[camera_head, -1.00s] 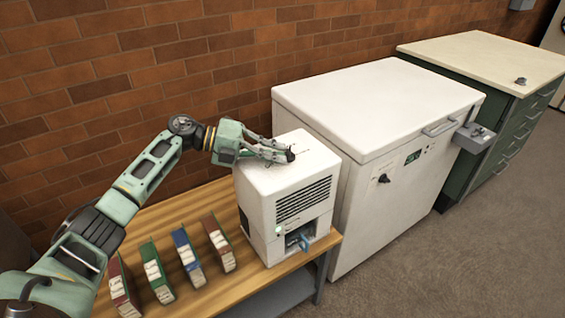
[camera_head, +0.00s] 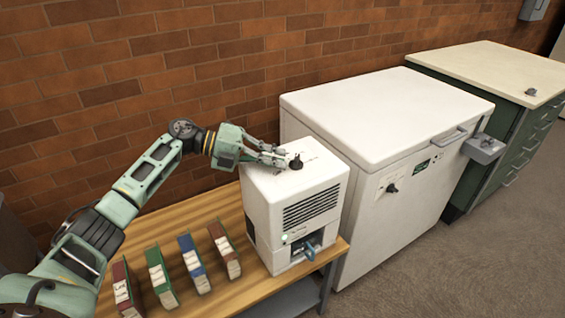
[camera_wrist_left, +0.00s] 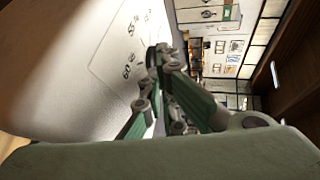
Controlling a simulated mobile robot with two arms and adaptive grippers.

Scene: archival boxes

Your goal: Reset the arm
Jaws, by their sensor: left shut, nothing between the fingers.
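My left arm (camera_head: 155,168) reaches in from the left in the head view. My left gripper (camera_head: 292,162) is shut and empty, just over the top of a white box-shaped machine (camera_head: 262,195) with a dark vent grille. Its fingertips are beside a small dark knob on the machine's top. In the left wrist view the gripper (camera_wrist_left: 160,62) shows near the machine's top (camera_wrist_left: 75,75), which carries printed numbers. Whether the fingers touch the knob I cannot tell. My right gripper is in neither view.
Several coloured archival boxes (camera_head: 195,262) stand in a row on the wooden table (camera_head: 170,236), left of the machine. A large white chest unit (camera_head: 385,115) stands to the right, then a green cabinet (camera_head: 510,140) with a pale top. A brick wall (camera_head: 140,60) runs behind.

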